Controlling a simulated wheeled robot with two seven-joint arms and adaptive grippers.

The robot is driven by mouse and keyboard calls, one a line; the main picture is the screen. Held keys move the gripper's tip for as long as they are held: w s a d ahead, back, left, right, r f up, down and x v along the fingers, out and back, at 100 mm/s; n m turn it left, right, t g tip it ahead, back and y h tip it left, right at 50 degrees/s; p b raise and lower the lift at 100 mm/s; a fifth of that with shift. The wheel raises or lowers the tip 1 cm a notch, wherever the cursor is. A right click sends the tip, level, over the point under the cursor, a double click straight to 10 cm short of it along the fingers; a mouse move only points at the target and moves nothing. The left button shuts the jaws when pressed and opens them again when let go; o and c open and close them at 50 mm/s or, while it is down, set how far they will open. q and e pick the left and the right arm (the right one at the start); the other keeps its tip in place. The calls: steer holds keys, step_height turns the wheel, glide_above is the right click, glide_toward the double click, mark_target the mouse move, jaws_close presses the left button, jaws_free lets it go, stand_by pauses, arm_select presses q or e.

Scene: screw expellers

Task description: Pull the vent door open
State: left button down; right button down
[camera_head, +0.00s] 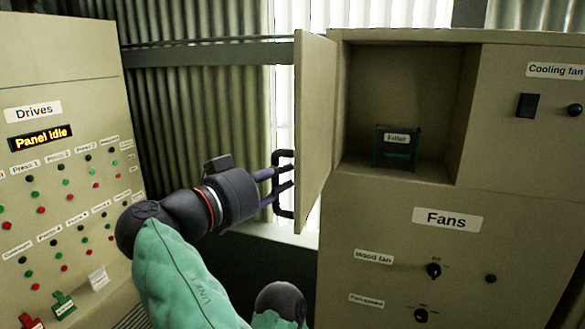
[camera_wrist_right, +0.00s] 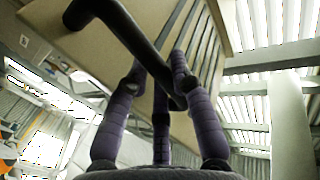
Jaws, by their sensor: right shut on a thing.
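The vent door (camera_head: 314,130) is a beige panel hinged at the left side of the fan cabinet's upper opening. It stands swung outward, and the compartment behind it shows. A black bar handle (camera_head: 284,205) is on the door's outer face. My right gripper (camera_head: 279,181) is shut on this handle. In the right wrist view its purple fingers (camera_wrist_right: 160,85) close around the black handle (camera_wrist_right: 135,40), with the slatted door (camera_wrist_right: 205,50) behind. My left gripper is not in view.
The open compartment holds a dark green filter box (camera_head: 396,148) labelled Filter. The Fans cabinet (camera_head: 445,260) has knobs and labels below. A Drives panel (camera_head: 65,170) with several buttons stands at the left. A curtain-like corrugated wall (camera_head: 200,110) lies behind.

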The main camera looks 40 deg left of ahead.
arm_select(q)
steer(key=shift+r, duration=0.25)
arm_select(e)
steer(key=shift+a, duration=0.4)
steer(key=c, duration=1.3)
jaws_free()
steer(key=shift+s, duration=0.1)
steer(key=shift+s+a, duration=0.2)
steer(key=shift+s, duration=1.7)
steer(key=shift+s+a, duration=0.2)
steer(key=shift+s, duration=1.65)
